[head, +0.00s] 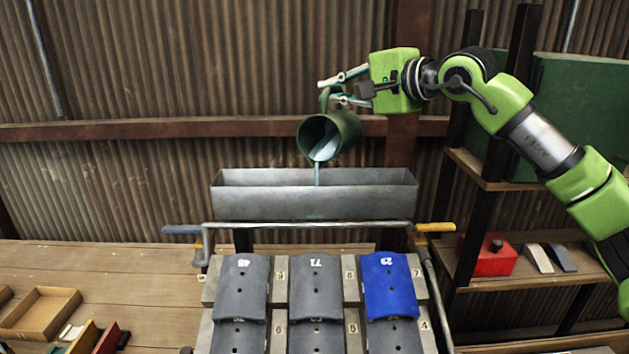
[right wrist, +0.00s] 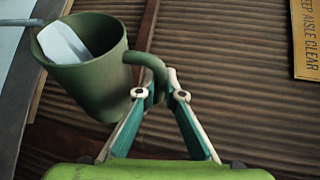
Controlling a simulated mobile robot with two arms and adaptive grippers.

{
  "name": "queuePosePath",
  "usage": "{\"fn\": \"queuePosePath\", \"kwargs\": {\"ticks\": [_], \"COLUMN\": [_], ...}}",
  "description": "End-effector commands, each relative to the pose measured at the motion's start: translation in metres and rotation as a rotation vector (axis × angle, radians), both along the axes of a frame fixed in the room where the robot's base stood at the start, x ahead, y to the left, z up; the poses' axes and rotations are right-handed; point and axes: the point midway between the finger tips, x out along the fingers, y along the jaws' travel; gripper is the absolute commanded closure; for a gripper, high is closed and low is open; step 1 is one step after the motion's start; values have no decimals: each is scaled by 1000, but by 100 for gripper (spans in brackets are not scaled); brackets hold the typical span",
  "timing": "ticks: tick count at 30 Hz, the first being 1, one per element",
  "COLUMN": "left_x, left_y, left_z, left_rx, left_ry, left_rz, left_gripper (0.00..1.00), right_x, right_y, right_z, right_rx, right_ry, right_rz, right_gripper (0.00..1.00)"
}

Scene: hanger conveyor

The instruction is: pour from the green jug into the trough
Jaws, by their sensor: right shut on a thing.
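The green jug (head: 340,130) is held tilted above the grey trough (head: 315,203), mouth turned down toward it. A thin pale stream runs from the jug's lip down to the trough. My right gripper (head: 333,90) is shut on the jug's handle. In the right wrist view the jug (right wrist: 95,85) shows pale liquid inside, and the fingertips (right wrist: 160,92) close on its handle. The trough's inside is mostly hidden behind its front wall. My left gripper is not in view.
A metal rail (head: 310,225) runs in front of the trough. Below it are grey numbered plates (head: 317,285) and a blue one (head: 388,283). A shelf (head: 535,268) at the right holds a red box (head: 490,256). A wooden tray (head: 40,314) lies at lower left.

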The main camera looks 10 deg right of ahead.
Motion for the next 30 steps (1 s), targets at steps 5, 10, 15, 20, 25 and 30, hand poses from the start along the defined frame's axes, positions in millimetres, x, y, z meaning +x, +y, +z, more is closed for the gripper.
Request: {"fn": "queuePosePath", "kwargs": {"ticks": [5,10,15,20,25,30], "left_x": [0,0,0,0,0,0], "left_y": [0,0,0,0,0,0], "left_z": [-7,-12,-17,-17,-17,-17], "left_rx": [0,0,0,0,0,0], "left_ry": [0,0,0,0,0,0], "left_rz": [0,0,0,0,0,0], "left_gripper": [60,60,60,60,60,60], "right_x": [-2,-4,-6,-6,-6,-6], "right_y": [1,3,4,4,4,4], "right_z": [-1,-3,-4,-3,-3,-3], "right_rx": [-10,-20,-30,-34,-33,-33], "right_ry": [-18,-33,-46,-50,-50,-49], "right_rz": [1,1,0,0,0,0], "right_gripper": [100,100,100,100,100,100]}}
